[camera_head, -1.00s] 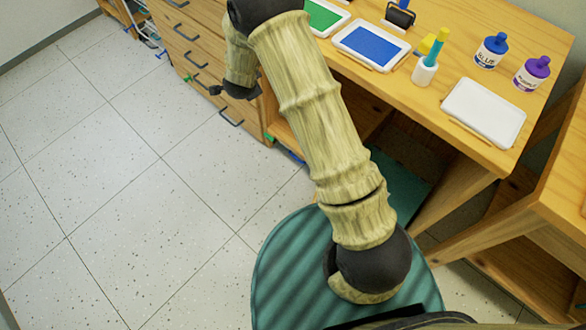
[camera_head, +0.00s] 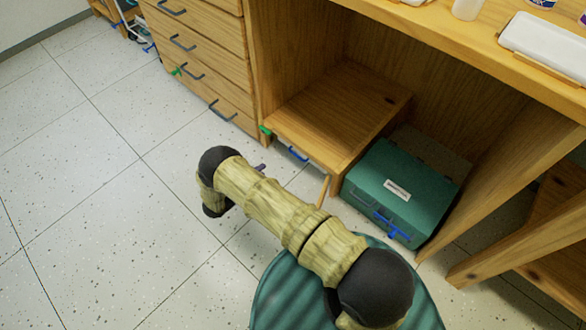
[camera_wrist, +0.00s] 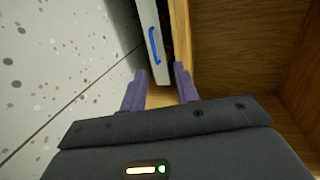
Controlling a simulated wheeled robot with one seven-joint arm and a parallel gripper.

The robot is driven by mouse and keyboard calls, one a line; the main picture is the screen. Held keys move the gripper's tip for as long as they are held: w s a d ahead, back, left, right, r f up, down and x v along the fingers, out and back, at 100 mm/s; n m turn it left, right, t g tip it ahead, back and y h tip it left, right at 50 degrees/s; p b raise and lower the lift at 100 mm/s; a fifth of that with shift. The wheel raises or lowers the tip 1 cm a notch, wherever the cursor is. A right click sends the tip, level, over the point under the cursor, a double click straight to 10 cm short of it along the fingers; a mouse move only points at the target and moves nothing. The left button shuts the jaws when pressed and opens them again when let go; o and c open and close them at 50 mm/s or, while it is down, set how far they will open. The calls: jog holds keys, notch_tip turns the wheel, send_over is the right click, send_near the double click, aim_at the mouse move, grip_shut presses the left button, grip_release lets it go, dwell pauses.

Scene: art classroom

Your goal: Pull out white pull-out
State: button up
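In the wrist view, a white front panel (camera_wrist: 146,18) with a blue bar handle (camera_wrist: 154,46) stands at the top centre, beside a wooden edge. This is likely the white pull-out. In the head view, a blue handle (camera_head: 298,153) shows under the front edge of a low wooden unit; the panel itself is mostly hidden from above. My gripper (camera_wrist: 160,69) has its two purple fingers apart with nothing between them, just short of the handle. In the head view only a purple bit of my gripper (camera_head: 260,168) shows past the arm, left of the blue handle.
A green box (camera_head: 425,180) with a blue latch stands right of the low unit (camera_head: 340,110). Drawers (camera_head: 205,60) with dark handles are at left. The desk top (camera_head: 470,30) overhangs. Speckled floor (camera_head: 90,190) is clear at left.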

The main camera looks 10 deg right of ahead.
jog(key=f, duration=0.1)
jog(key=s+f, duration=0.1)
jog(key=s+f+h, duration=0.1)
jog(key=shift+d+m, duration=0.25)
jog(key=shift+m, duration=0.15)
jog(key=b+x, duration=0.8)
jog(key=x, duration=0.9)
jog(key=shift+d, duration=0.2)
jog(key=shift+f, duration=0.1)
grip_shut()
